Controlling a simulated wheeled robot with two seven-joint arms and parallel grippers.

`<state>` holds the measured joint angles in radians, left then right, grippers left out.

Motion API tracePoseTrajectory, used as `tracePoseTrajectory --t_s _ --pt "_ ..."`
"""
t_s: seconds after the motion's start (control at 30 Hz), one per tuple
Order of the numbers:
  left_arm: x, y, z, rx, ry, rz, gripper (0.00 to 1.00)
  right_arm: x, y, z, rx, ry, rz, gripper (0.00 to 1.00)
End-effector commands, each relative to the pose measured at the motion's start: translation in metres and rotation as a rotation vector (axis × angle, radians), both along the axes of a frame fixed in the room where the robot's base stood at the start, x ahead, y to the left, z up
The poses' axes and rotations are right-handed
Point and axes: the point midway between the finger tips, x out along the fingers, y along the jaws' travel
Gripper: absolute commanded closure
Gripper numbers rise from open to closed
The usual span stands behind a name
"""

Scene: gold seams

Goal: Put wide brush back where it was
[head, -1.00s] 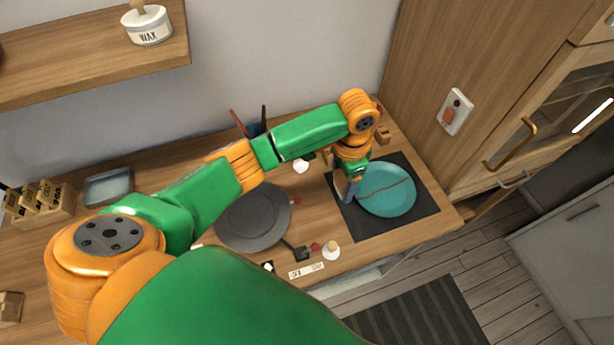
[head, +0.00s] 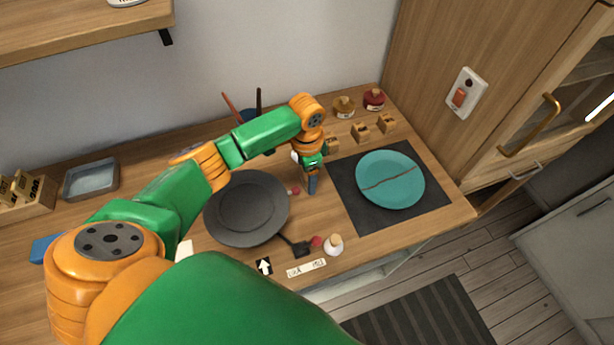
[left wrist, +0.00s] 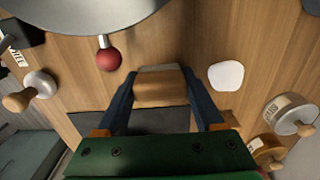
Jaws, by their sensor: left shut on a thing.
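My left gripper (head: 312,184) points down over the bare wood between the round dark grey disc and the dark mat. In the left wrist view my left gripper (left wrist: 160,98) is shut on a wide wooden piece, which I take to be the wide brush (left wrist: 160,88), held across between the two dark blue fingers. In the head view the brush is hidden by the gripper, and its bristles do not show clearly. I cannot tell whether it touches the table. My right gripper is not in view.
A teal plate (head: 408,194) with a brownish seam lies on the dark mat (head: 345,205). The grey disc (head: 225,226) is left of the gripper. Small wooden blocks (head: 360,130) and jars (head: 344,106) stand behind. A white-based knob (head: 334,245) is near the front edge.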

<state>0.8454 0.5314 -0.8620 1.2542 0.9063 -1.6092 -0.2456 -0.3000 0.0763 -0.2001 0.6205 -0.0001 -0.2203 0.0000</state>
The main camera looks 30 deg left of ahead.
Motion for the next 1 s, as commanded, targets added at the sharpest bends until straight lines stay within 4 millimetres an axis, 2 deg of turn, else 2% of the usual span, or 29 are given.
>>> tracePoseTrajectory --t_s 0.07,0.1,0.17,0.2,0.43,0.53,0.63,0.8,0.9,1.0 --pt "0.000 0.000 -0.003 -0.001 0.001 0.000 0.75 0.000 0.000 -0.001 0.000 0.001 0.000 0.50" --pt "0.000 0.000 -0.002 -0.001 0.001 0.000 0.20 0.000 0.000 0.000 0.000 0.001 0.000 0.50" --pt "0.000 0.000 -0.002 -0.001 0.001 0.000 0.04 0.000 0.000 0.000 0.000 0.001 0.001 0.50" --pt "0.000 0.000 -0.002 -0.001 0.001 0.000 0.01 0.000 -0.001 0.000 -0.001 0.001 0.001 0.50" --pt "0.000 0.000 -0.002 0.000 0.000 0.000 0.01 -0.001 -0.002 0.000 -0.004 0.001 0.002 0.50" --pt "0.001 0.000 0.006 -0.001 -0.002 0.000 0.01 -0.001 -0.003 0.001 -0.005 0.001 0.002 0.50" --pt "0.001 -0.001 0.028 -0.002 -0.006 -0.002 0.01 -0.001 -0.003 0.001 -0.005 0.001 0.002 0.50" --pt "0.002 0.000 0.077 -0.001 -0.006 0.001 0.01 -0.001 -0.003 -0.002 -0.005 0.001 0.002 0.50" --pt "0.001 0.000 0.100 -0.001 -0.006 0.000 0.01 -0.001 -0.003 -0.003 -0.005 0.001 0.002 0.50" --pt "0.000 0.000 0.115 -0.001 -0.001 0.001 0.01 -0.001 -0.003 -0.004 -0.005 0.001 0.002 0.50"
